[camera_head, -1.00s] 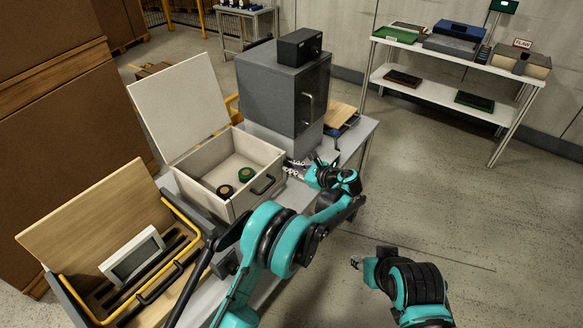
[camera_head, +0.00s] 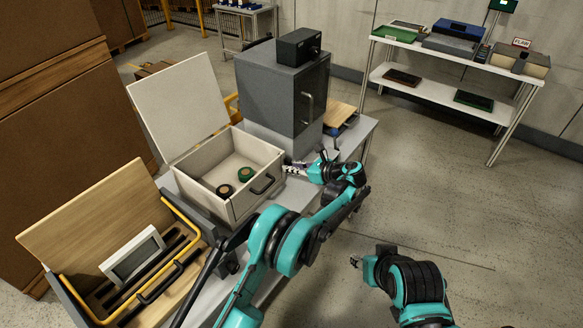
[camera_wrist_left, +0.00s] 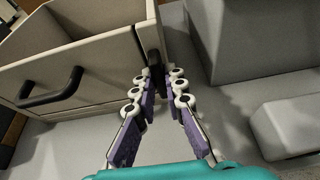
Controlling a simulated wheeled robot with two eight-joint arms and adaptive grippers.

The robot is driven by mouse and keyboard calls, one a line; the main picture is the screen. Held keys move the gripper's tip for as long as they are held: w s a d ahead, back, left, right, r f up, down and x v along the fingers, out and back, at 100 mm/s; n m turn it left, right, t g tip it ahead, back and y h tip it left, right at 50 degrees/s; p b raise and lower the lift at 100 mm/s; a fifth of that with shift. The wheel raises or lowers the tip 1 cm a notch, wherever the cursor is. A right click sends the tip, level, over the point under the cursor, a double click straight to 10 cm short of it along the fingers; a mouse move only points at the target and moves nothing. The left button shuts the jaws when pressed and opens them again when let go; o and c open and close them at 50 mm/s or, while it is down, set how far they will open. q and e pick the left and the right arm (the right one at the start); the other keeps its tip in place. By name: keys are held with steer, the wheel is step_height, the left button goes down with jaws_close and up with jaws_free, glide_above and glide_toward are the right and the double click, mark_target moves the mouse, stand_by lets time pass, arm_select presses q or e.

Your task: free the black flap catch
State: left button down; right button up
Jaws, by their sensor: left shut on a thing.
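The black flap catch (camera_wrist_left: 151,52) shows in the left wrist view as a dark upright strip at the right corner of a cream box (camera_wrist_left: 90,75). My left gripper (camera_wrist_left: 160,78) has its purple-padded fingers drawn in on the lower part of the catch, which they partly hide. In the head view my left gripper (camera_head: 290,170) is at the right side of the cream box (camera_head: 222,208), whose lid (camera_head: 178,103) stands open. My right gripper (camera_head: 356,262) is low over the floor, away from the table; its fingers are too small to read.
Two round dark and green items (camera_head: 246,174) lie in the cream box. A grey cabinet (camera_head: 283,95) stands behind it. A wooden-lidded case (camera_head: 92,220) with a yellow bar is at left. A grey block (camera_wrist_left: 285,125) sits right of my left gripper. The floor at right is open.

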arm_select(q)
steer(key=c, duration=1.6)
jaws_free()
steer(key=v, duration=1.2)
steer(key=s+a+r+n+g+h, duration=0.1)
steer(key=s+a+r+n+h, duration=0.2)
steer(key=s+a+r+n, duration=0.5)
steer(key=s+a+r+n+g+h, duration=0.2)
steer(key=s+a+n+h, duration=0.15)
steer(key=a, duration=0.95)
steer(key=s+a+f+n+h, duration=0.1)
steer(key=s+a+f+n, duration=0.1)
steer(key=s+n, duration=0.2)
steer(key=s+a+f+n+t+h, duration=0.1)
steer(key=s+n, duration=0.4)
steer(key=s, duration=0.5)
steer(key=s+a+f+n+t+h, duration=0.1)
steer(key=s+a+f+n+h, duration=0.1)
steer(key=s+n, duration=0.3)
steer(key=shift+s+a+f+h, duration=0.15)
steer(key=shift+s, duration=0.6)
steer(key=shift+s+a+f+h, duration=0.1)
steer(key=shift+s+a+f, duration=0.1)
steer(key=shift+s, duration=0.55)
